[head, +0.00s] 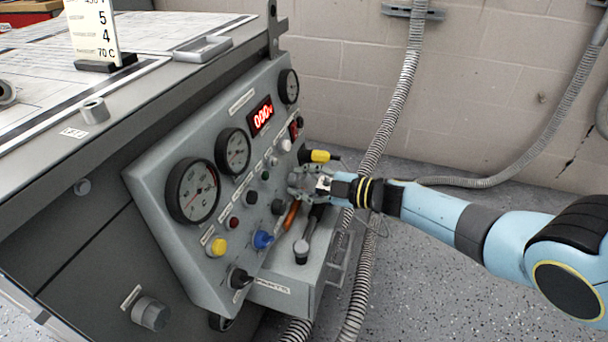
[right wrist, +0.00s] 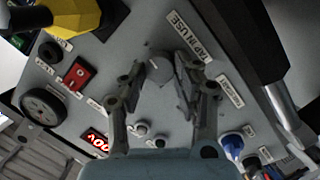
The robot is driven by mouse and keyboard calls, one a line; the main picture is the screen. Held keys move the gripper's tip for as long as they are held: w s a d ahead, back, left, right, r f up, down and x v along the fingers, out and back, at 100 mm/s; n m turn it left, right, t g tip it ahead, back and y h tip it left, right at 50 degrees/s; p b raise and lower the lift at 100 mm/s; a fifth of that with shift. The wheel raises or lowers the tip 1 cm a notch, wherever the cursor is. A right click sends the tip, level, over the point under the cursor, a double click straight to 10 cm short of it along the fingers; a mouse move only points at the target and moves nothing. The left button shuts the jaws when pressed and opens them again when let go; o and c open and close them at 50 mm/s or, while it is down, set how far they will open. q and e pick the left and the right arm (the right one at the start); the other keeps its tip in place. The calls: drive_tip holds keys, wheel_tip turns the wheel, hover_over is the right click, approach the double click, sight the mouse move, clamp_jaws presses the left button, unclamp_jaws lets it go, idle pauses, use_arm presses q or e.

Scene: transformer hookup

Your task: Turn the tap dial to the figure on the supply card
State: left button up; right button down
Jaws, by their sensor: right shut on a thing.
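A grey round dial (right wrist: 160,66) sits on the sloped grey control panel (head: 150,190), beside a label reading "TAP IN USE". My right gripper (head: 310,183) reaches in from the right, and in the right wrist view (right wrist: 158,85) its two fingers are closed on either side of the dial. In the head view the fingers mostly hide the dial, and its setting cannot be read. The white supply card (head: 92,30) stands upright in a dark holder on the bench top; 5, 4 and 70 C show, and its top is cut off. My left gripper is not in view.
The panel carries gauges (head: 193,190), a red display (head: 262,116) showing zeros, and several buttons and knobs. A yellow-handled plug (head: 320,156) sticks out just above my right gripper. Hoses hang behind.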

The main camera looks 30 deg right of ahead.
drive_tip(key=shift+f+m, duration=0.1)
drive_tip(key=shift+m, duration=0.3)
drive_tip(key=c, duration=1)
unclamp_jaws()
drive_tip(key=shift+o, duration=0.2)
drive_tip(key=v, duration=1.2)
drive_tip(key=shift+p, duration=0.3)
